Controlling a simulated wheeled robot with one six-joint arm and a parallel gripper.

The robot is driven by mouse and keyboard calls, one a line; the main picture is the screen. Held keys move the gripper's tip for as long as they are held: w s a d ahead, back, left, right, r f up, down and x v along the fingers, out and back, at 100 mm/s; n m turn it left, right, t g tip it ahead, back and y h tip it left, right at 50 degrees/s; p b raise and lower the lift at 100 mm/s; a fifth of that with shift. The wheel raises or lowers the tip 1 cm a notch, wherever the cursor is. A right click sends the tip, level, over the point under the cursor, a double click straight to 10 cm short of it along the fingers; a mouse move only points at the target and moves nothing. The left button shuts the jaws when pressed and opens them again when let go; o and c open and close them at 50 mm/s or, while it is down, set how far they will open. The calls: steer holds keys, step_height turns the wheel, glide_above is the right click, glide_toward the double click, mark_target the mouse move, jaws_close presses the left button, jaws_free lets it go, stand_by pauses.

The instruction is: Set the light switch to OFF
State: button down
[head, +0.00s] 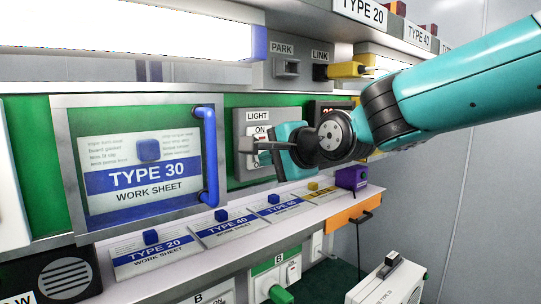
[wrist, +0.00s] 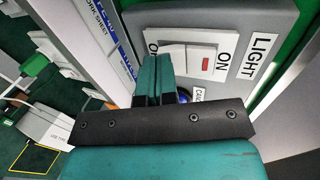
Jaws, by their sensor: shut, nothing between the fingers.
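The light switch is a white rocker (wrist: 203,60) on a grey plate (head: 241,122) labelled LIGHT, on the green wall panel. In the wrist view the ON label (wrist: 225,57) is at the rocker's right end, with a red mark on that half. The OFF label (wrist: 152,46) at the left end is partly hidden by my fingers. My gripper (head: 262,147) is shut and empty in front of the plate. In the wrist view its fingertips (wrist: 152,63) are by the OFF end. I cannot tell whether they touch, or which half is pressed in.
A TYPE 30 work sheet frame with a blue handle (head: 209,155) stands left of the switch. PARK and LINK sockets (head: 288,66) are above it, with a yellow plug (head: 345,70). A shelf (head: 185,238) with several work sheets runs below.

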steer(key=shift+f, duration=0.1)
steer(key=t+b, duration=0.1)
steer(key=b, duration=0.3)
steer(key=f+t+y+b, duration=0.1)
steer(key=b, duration=0.4)
steer(key=w+f+t+y+b, duration=0.1)
steer(key=b, duration=0.3)
steer(key=shift+a+b, duration=0.3)
steer(key=shift+b, duration=0.1)
steer(key=shift+w+r+t+y+b, duration=0.1)
steer(key=shift+r+t+y+b, duration=0.5)
steer(key=shift+b, duration=0.6)
steer(key=shift+f, duration=0.1)
